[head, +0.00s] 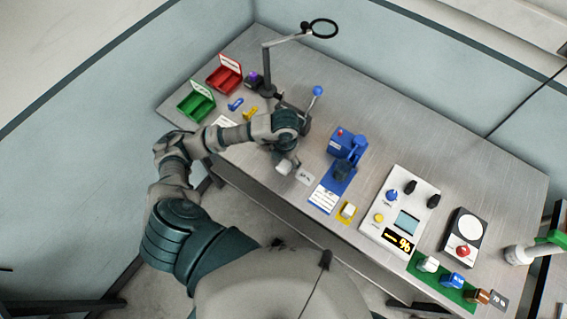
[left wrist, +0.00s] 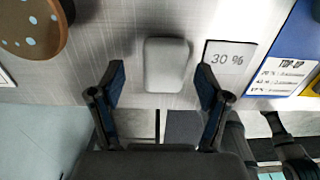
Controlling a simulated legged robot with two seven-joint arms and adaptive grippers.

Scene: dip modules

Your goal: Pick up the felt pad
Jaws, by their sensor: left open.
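A light grey rounded block (left wrist: 166,65), which looks like the felt pad, lies on the metal bench near its front edge, beside a "30 %" label. In the head view the pad (head: 289,167) shows just below my left wrist. My left gripper (left wrist: 161,82) is open and empty, with one finger on each side of the pad's near end in the wrist picture. I cannot tell how high the fingers are above the bench. In the head view the left gripper (head: 279,154) is mostly hidden by its own wrist. My right gripper is not in view.
The "30 %" label (head: 304,177) lies right of the pad. A blue press (head: 345,150) and a control box (head: 399,213) stand farther right. A brown dotted disc (left wrist: 30,25) is at left in the wrist view. Red (head: 223,79) and green bins stand far left.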

